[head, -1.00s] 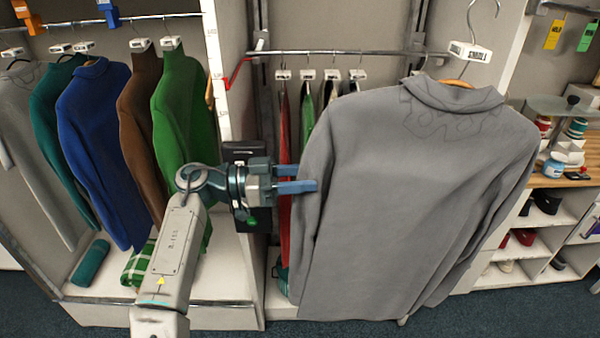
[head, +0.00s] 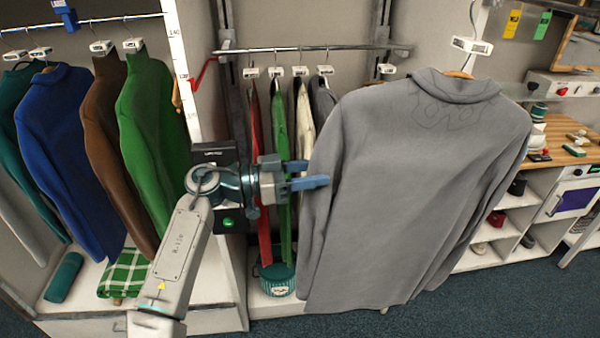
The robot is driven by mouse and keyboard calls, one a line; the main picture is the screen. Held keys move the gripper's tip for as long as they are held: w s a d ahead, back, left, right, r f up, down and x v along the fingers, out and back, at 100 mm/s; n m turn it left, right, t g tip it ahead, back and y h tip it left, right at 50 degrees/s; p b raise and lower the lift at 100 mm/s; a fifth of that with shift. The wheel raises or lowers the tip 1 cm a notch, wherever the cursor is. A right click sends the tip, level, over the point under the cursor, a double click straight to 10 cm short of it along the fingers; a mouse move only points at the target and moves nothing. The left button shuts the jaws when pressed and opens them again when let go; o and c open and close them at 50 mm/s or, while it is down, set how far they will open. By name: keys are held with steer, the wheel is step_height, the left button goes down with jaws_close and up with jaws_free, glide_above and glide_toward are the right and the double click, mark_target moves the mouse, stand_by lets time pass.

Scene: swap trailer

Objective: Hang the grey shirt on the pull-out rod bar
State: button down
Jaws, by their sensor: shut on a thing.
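The grey shirt (head: 415,190) hangs on a wooden hanger in the right half of the view, in front of the bay. A white size tag (head: 472,46) is on its hanger, and the hook runs up to the top edge, seemingly on no bar. My gripper (head: 318,176) is at the shirt's left edge, its blue fingers shut on the shirt at the sleeve side; the exact grip is hard to see. A metal rod bar (head: 345,48) crosses the bay behind; I cannot tell whether it is the pull-out one. The shirt hides part of the bay.
Several garments hang from that rod, including a green one (head: 281,150). Blue (head: 75,150), brown (head: 122,150) and green shirts fill the left bay. A white divider (head: 190,60) stands between. A teal basket (head: 277,280) sits below. Shelves and a workbench (head: 572,147) are right.

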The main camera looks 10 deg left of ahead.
steer(key=p, duration=0.3)
glide_toward(419, 172)
steer(key=shift+w+d+r, duration=0.1)
steer(key=shift+w+d, duration=0.25)
steer(key=shift+w, duration=0.3)
steer(key=shift+w+d+r, duration=0.1)
steer(key=shift+w+d, duration=0.2)
steer(key=shift+w, duration=0.4)
steer(key=shift+w+d, duration=0.35)
steer(key=shift+w, duration=0.3)
steer(key=shift+w+d+r+p, duration=0.15)
steer(key=shift+w+d, duration=0.15)
steer(key=shift+d, duration=0.15)
steer(key=shift+w+d+r+p, duration=0.15)
steer(key=shift+w+d, duration=0.15)
steer(key=shift+d, duration=0.2)
steer(key=d, duration=0.1)
steer(key=d+f, duration=0.1)
steer(key=d, duration=0.1)
steer(key=d+f+b, duration=0.1)
steer(key=shift+w+d, duration=0.35)
steer(key=shift+d, duration=0.05)
steer(key=shift+w+d+f+b, duration=0.15)
steer(key=shift+d+f+b, duration=0.1)
steer(key=shift+d+b, duration=0.3)
steer(key=shift+a+f+b, duration=0.15)
steer(key=shift+a+b, duration=0.15)
steer(key=shift+a, duration=0.45)
